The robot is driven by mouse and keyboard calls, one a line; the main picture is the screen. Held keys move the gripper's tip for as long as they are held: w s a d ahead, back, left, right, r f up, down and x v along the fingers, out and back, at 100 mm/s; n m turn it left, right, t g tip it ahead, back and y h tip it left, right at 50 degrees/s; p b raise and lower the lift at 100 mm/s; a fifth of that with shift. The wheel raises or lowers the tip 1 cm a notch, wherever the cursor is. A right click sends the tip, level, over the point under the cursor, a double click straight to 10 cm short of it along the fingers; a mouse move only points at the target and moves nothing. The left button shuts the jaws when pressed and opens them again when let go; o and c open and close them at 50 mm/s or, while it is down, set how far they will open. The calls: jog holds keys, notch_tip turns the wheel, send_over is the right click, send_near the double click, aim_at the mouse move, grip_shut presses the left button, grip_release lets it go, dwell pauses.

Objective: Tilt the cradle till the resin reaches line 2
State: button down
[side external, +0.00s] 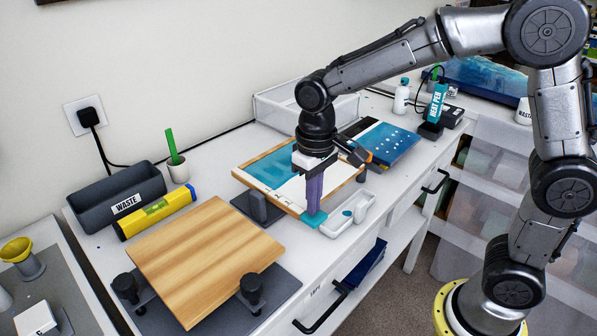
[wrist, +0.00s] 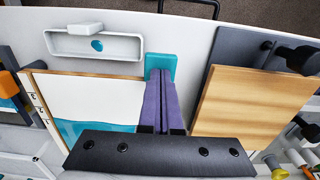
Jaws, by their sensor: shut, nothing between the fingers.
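The cradle holds a wood-edged panel (side external: 247,180), part white and part covered by teal resin (side external: 268,170). In the wrist view the resin (wrist: 85,128) lies along the panel's lower part, with bare white (wrist: 90,98) above it. Small line marks (wrist: 38,100) run along the panel's left edge; they are too small to read, so I cannot tell which line the resin is at. A teal tab (wrist: 160,62) sticks out at the panel's near corner. My gripper (side external: 314,208) is shut and empty, its purple fingers down at the tab (side external: 314,219); contact is unclear.
A white tray (side external: 362,207) with a teal spot lies beside the cradle. A wooden board (side external: 205,258) on a grey stand with black knobs is close on the other side. A yellow level (side external: 155,212) and the waste bin (side external: 117,197) stand behind. A blue panel (side external: 388,146) lies farther right.

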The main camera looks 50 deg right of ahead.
jog(key=shift+f, duration=0.25)
jog(key=shift+f, duration=1.1)
jog(key=shift+r, duration=0.1)
dwell(1.4)
jog(key=shift+r, duration=2.95)
